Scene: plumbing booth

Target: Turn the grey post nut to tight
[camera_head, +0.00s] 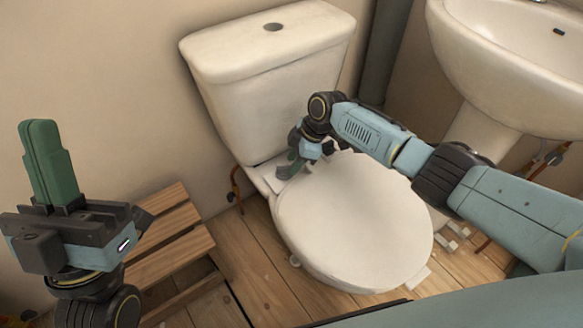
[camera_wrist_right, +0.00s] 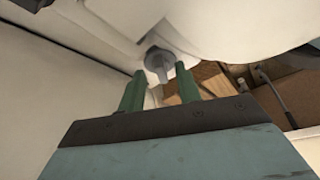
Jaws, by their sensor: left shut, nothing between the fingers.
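The grey post nut (camera_wrist_right: 158,62) shows in the right wrist view under the white toilet, with a rounded body and a narrower tab pointing down. My right gripper (camera_wrist_right: 161,70) is open, with one green finger on each side of the nut's lower part in the picture. Gaps show on both sides, and I cannot tell whether the tips reach around it or stop short. In the head view my right gripper (camera_head: 288,169) is beside the toilet's back, below the cistern, and the nut is hidden. My left gripper (camera_head: 42,124) is shut and empty, fingers up, at the far left.
The toilet's closed lid (camera_head: 352,222) and cistern (camera_head: 270,85) stand close around my right gripper. A slatted wooden stool (camera_head: 172,240) is at the left, near my left gripper. A washbasin (camera_head: 515,60) is at the upper right. Wooden floor is bare between stool and toilet.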

